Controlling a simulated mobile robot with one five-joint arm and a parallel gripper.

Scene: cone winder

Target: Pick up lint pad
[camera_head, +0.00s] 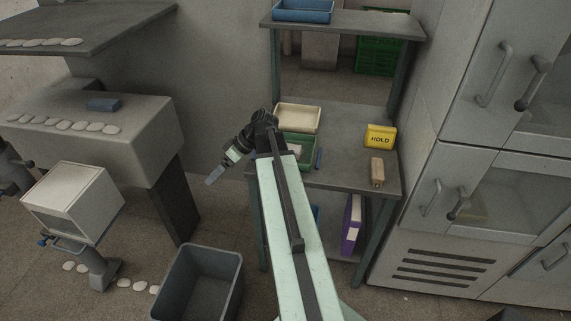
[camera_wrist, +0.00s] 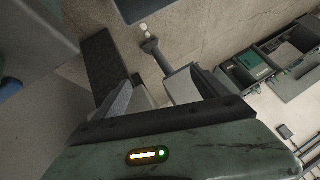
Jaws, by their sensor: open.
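A flat blue pad (camera_head: 103,104), which looks like the lint pad, lies on top of the grey machine block (camera_head: 150,140) at the left, behind a row of white oval pieces. A blue patch at the left edge of the wrist view (camera_wrist: 10,89) may be the same pad, but I cannot tell for sure. My gripper (camera_head: 211,179) is at the end of my arm, to the right of the block and apart from the pad, pointing down and left. In the wrist view my gripper (camera_wrist: 166,95) is open, with nothing seen between its fingers.
A grey bin (camera_head: 198,284) stands on the floor below my gripper. A white box-shaped unit (camera_head: 75,203) stands at the left. The shelf table (camera_head: 345,178) at the right holds a cream tray (camera_head: 298,117), a green tray (camera_head: 299,148) and a yellow HOLD box (camera_head: 380,136).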

